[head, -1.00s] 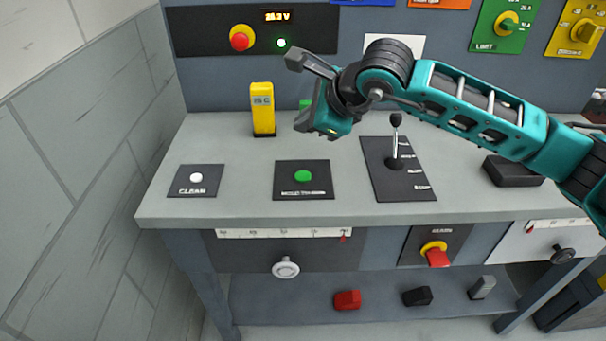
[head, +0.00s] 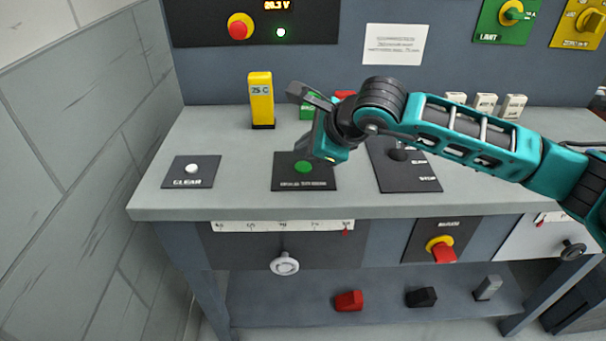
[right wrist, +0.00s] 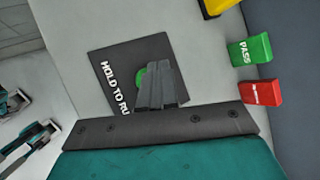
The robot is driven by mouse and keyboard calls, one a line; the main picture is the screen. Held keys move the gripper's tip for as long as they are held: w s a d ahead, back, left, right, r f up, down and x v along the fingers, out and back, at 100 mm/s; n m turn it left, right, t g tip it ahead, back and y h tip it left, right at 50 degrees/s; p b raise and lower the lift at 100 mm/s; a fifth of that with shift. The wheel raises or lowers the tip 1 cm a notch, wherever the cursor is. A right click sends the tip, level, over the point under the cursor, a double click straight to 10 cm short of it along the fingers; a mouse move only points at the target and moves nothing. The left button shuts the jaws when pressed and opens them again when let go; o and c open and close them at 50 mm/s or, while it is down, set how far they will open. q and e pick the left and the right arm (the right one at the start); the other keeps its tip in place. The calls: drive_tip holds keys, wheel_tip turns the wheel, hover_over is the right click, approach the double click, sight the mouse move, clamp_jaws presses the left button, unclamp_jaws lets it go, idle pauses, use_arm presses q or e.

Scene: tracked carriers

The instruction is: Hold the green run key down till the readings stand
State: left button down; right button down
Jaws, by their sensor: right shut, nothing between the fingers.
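The green run key (head: 303,167) is a round button on a dark plate with a hold-to-run label (right wrist: 113,88). My right gripper (head: 306,148) is shut and empty, pointing down over the key. In the right wrist view its closed fingers (right wrist: 158,86) cover part of the green key (right wrist: 140,77); I cannot tell whether they touch it. The yellow meter (head: 261,98) stands behind the key and seems to show 75 C. The red voltage display (head: 278,5) on the back panel is partly blurred. My left gripper is not in view.
A white clear key (head: 191,169) lies to the left. A lever plate (head: 415,176) is to the right, partly behind my arm. A green PASS block (right wrist: 250,49) and a red block (right wrist: 261,93) stand behind the key. A red-and-yellow switch (head: 441,248) is below the bench edge.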

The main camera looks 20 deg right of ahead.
drive_tip(key=shift+f, duration=0.5)
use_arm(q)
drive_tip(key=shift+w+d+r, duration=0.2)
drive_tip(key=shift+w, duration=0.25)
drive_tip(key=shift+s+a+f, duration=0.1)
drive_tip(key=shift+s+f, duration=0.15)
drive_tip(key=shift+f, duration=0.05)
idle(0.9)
use_arm(e)
drive_tip(key=shift+f+b, duration=0.45)
drive_tip(key=shift+b, duration=0.5)
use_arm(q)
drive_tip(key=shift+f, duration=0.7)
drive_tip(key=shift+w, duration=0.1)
